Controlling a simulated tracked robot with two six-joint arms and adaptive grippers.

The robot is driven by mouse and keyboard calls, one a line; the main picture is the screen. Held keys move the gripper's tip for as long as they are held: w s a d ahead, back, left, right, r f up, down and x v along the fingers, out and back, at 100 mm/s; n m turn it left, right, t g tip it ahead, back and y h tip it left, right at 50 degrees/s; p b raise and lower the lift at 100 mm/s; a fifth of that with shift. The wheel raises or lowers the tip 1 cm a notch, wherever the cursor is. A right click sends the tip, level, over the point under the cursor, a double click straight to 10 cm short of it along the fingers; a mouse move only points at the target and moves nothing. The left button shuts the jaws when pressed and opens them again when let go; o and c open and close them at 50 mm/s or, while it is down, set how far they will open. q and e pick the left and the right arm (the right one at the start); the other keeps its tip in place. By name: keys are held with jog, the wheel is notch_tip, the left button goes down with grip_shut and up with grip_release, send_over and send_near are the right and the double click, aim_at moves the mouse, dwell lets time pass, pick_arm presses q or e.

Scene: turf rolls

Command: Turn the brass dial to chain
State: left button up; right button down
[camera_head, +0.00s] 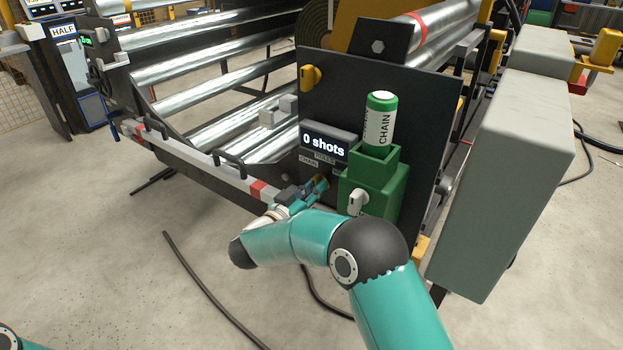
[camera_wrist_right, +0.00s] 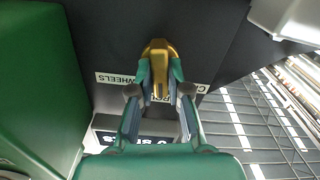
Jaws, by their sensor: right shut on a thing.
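The brass dial (camera_wrist_right: 157,47) sits on the dark panel in the right wrist view. My right gripper (camera_wrist_right: 159,75) is shut on it, a fingertip on each side. In the head view my right gripper (camera_head: 318,186) reaches the panel below the "0 shots" display, and the dial is mostly hidden by the fingers. Small labels are by the dial: CHAIN (camera_head: 308,160) in the head view, and WHEELS (camera_wrist_right: 116,78) in the right wrist view. Another label is partly covered by the gripper. I cannot tell which label the dial points to. My left gripper is out of view.
A green holder (camera_head: 372,185) with a CHAIN canister (camera_head: 380,122) stands right of the dial, close to my right arm. The "0 shots" display (camera_head: 328,142) is above. A grey cabinet (camera_head: 513,150) stands at right. Metal rollers (camera_head: 190,68) lie at left.

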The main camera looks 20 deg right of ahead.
jog(key=shift+w+n+p, duration=0.15)
jog(key=shift+n+p, duration=3.25)
jog(key=shift+p, duration=0.95)
jog(key=c, duration=1.1)
grip_release()
jog(key=shift+f, duration=0.1)
